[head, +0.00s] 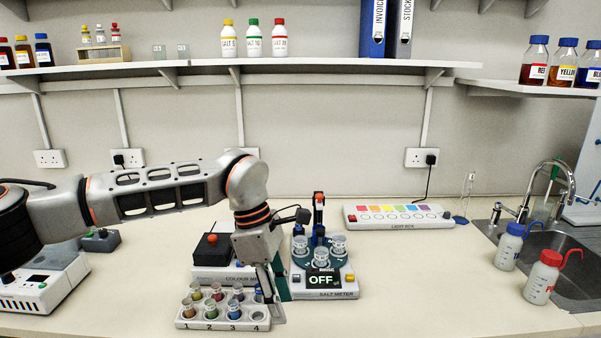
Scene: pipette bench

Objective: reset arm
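My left arm (160,190) reaches in from the left and bends down at the wrist. Its gripper (272,292) points down at the right end of the white tube rack (190,323), close above or beside it. I cannot tell whether its fingers are open or shut, or whether they touch the rack. The rack holds several small vials with coloured contents and has numbers on its front; the place at number 4 looks empty. My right gripper is not in view.
Behind the gripper stand the colour meter (212,250), partly hidden, and the salt meter (338,294), reading OFF, with several cups. A light box (398,217) lies at the back. Wash bottles (508,247) (543,278) stand by the sink (575,265). The counter's right middle is clear.

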